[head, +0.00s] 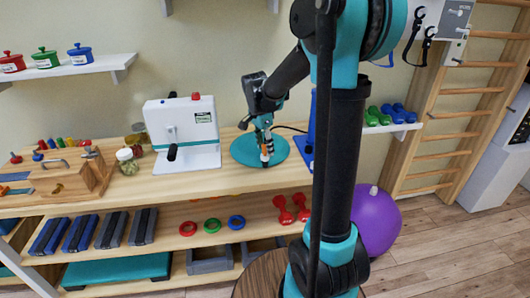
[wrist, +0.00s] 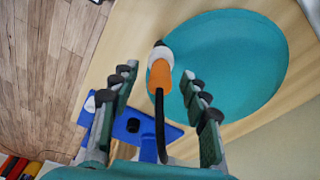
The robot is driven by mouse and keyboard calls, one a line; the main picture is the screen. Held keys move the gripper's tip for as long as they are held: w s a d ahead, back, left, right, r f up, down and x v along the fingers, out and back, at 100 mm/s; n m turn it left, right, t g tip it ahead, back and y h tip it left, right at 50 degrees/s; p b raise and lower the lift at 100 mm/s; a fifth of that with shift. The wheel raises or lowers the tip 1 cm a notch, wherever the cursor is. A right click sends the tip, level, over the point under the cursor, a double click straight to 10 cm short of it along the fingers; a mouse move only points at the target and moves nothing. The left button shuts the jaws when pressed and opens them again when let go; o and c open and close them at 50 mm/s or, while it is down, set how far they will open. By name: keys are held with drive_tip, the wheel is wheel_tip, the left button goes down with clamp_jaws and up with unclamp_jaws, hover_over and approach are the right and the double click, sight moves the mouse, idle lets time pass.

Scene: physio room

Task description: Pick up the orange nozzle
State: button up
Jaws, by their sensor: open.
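The orange nozzle (wrist: 160,75) shows in the wrist view between my open fingers, over the edge of a teal round mat (wrist: 250,65). It has a white and dark tip and a black hose or cord at its other end. In the head view the nozzle (head: 264,156) is a small orange spot below my gripper (head: 266,146), over the teal mat (head: 245,157) on the wooden bench. My gripper (wrist: 158,105) is open, with one finger on each side of the nozzle; I cannot tell whether either finger touches it.
A blue stand (wrist: 145,132) lies beside the mat in the wrist view. A white machine with a black handle (head: 182,130) stands left of the mat. Jars and a wooden peg box (head: 60,178) are further left. Dumbbells (head: 290,209) lie on the shelf below.

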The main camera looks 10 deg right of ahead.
clamp_jaws()
drive_tip(key=shift+r, duration=0.15)
